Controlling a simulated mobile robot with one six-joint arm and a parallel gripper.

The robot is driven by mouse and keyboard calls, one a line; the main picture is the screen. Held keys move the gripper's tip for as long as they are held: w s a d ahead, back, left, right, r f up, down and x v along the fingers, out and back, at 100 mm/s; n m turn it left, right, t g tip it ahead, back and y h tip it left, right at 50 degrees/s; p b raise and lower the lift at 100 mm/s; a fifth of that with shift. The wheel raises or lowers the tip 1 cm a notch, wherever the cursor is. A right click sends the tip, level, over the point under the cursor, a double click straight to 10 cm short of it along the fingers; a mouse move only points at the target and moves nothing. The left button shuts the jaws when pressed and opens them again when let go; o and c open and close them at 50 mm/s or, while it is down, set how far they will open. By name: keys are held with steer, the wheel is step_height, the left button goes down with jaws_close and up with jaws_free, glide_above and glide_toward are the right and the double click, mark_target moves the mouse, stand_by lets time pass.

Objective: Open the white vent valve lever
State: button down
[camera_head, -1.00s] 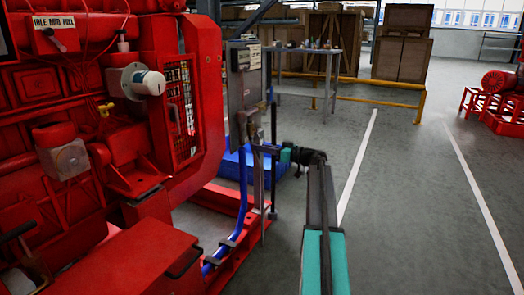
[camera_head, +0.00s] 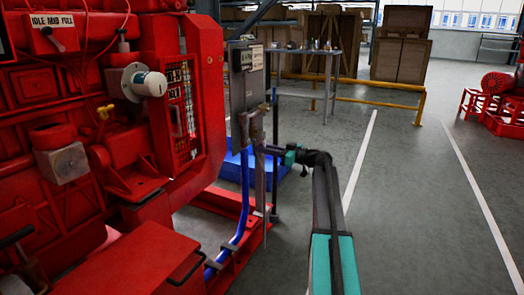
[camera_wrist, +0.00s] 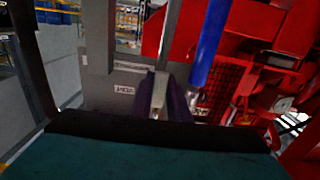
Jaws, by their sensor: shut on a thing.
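In the wrist view, the two dark purple fingers of my gripper (camera_wrist: 161,98) are closed around a pale, narrow lever (camera_wrist: 159,88). A small white label reading VENT (camera_wrist: 124,89) is on the grey panel beside the fingers and appears inverted. In the head view, my gripper (camera_head: 264,149) is at the lower edge of the grey upright panel (camera_head: 247,80), right of the red engine. The lever is too small there to make out clearly, and my gripper partly hides the fittings.
A blue hose (camera_head: 244,190) runs down beside the panel to the red base rail (camera_head: 225,203). The red engine (camera_head: 110,110) fills the left. A grey table (camera_head: 310,55) and yellow rail (camera_head: 385,84) stand behind. Open floor (camera_head: 410,210) lies to the right.

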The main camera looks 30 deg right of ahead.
steer(key=shift+s+d+f, duration=0.15)
steer(key=shift+s+d, duration=0.05)
steer(key=shift+d, duration=0.1)
steer(key=c, duration=1.7)
jaws_free()
steer(key=shift+a, duration=0.1)
steer(key=shift+w, duration=0.1)
steer(key=shift+p+v, duration=2.8)
steer(key=shift+v, duration=4.15)
